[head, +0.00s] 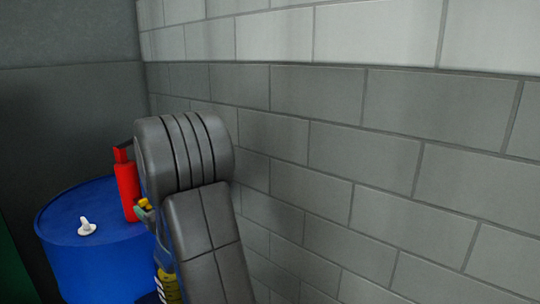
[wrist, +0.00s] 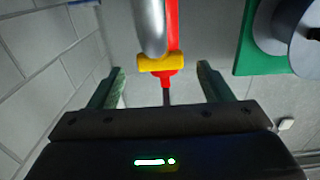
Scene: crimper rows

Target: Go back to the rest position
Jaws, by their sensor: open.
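My gripper (wrist: 161,72) is open in the wrist view, with one greenish finger at each side. A red and yellow object (wrist: 163,62) with a rounded grey part shows beyond and between the fingers. Gaps show on both sides of it, and I cannot tell how far away it is. In the head view my grey arm stands in the middle and hides most of my gripper.
A blue drum (head: 95,262) stands at the lower left. On it are a red cylinder (head: 127,188) and a small white item (head: 86,227). A grey block wall (head: 390,150) fills the right. The wrist view shows a green panel (wrist: 257,62) at the upper right.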

